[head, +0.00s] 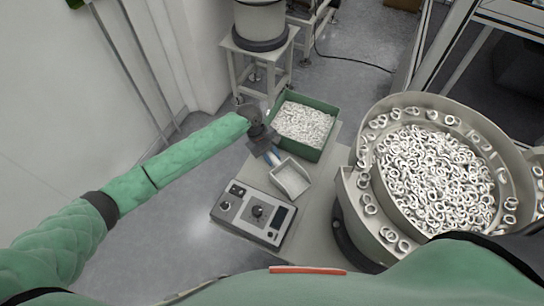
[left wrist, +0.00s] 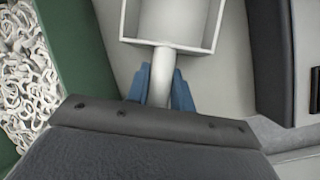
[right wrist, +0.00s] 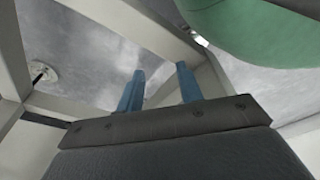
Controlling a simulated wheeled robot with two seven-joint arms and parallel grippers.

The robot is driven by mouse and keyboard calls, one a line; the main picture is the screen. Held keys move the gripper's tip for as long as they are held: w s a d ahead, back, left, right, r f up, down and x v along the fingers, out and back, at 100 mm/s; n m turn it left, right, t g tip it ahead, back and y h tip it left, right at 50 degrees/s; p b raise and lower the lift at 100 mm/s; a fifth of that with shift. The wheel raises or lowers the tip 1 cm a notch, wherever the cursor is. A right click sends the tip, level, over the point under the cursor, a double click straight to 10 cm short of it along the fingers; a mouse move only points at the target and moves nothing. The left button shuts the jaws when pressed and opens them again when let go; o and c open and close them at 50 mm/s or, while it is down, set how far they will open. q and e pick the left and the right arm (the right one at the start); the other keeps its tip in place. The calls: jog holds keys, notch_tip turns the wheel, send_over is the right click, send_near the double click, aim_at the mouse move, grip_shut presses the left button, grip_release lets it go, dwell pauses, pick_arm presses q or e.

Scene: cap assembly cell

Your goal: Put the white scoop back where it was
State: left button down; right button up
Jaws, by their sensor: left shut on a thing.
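The white scoop (head: 291,178) is on or just above the grey table, between the green crate and the control box; I cannot tell whether it touches the table. My left gripper (head: 274,157) is shut on its handle. In the left wrist view the scoop (left wrist: 170,22) points away from the blue fingers (left wrist: 160,88), which close around the round handle. The scoop looks empty. My right gripper (right wrist: 160,88) shows only in the right wrist view, with its blue fingers apart and nothing between them.
The green crate (head: 327,152) full of white caps stands just behind the scoop. The control box (head: 253,214) with knobs is in front of it. A large feeder bowl (head: 398,100) full of white rings is at the right. Bare table (head: 318,212) shows between box and bowl.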

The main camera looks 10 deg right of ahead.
pick_arm(q)
jog(key=shift+f, duration=0.1)
pick_arm(e)
jog(key=shift+s, duration=0.1)
pick_arm(q)
jog(key=c, duration=1.2)
grip_release()
pick_arm(e)
jog(key=shift+d, duration=0.1)
pick_arm(q)
jog(key=shift+a+r+p, duration=0.1)
jog(key=shift+r+p, duration=0.2)
jog(key=shift+r, duration=0.15)
jog(key=p+v, duration=0.4)
jog(key=v, duration=0.1)
jog(key=shift+w+r+p, duration=0.1)
jog(key=shift+r+p, duration=0.1)
jog(key=shift+p, duration=0.2)
jog(key=shift+p+v, duration=1.75)
jog(key=shift+v, duration=1.2)
pick_arm(e)
jog(key=s+d+r+g, duration=0.1)
jog(key=s+d+r, duration=0.1)
jog(key=s, duration=1.1)
jog(key=shift+r, duration=0.4)
jog(key=shift+d, duration=0.15)
